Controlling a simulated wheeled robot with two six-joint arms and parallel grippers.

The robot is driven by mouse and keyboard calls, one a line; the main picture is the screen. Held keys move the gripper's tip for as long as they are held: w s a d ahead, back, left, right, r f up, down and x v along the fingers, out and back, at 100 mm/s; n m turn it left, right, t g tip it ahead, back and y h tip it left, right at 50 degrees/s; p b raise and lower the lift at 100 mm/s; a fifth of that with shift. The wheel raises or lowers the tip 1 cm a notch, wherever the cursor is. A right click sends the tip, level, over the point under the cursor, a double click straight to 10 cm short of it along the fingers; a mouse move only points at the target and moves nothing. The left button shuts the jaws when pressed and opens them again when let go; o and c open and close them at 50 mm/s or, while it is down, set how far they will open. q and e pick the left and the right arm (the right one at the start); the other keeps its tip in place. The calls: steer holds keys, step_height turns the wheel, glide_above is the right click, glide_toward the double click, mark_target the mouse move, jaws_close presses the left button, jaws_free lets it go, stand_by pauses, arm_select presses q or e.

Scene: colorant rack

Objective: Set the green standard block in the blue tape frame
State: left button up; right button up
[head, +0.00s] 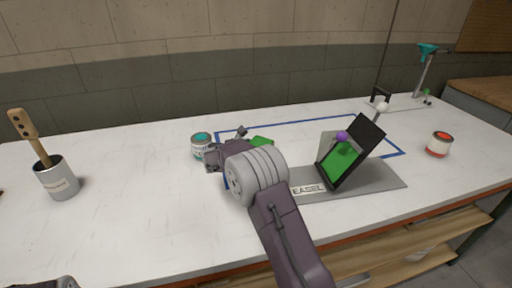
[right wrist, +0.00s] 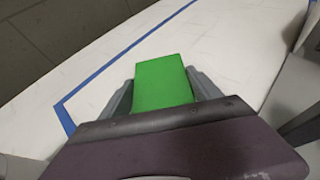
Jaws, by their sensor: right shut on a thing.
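The green standard block (right wrist: 163,82) is between the two fingers of my right gripper (right wrist: 162,92), which is shut on it. In the right wrist view a corner of the blue tape (right wrist: 64,117) lies left of the block. I cannot tell whether the block touches the table.
The easel (head: 375,182) with a dark panel holding a green patch stands right of my right arm. A teal paint can (head: 201,147) is close left of the gripper. A red-banded can (head: 438,144) stands right, a metal cup (head: 58,180) with a wooden stick left.

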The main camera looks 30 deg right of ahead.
steer(key=o, duration=1.4)
steer(key=shift+f, duration=0.2)
steer(key=shift+r, duration=0.35)
steer(key=p+v, duration=0.2)
steer(key=v, duration=1)
steer(key=shift+w, duration=0.1)
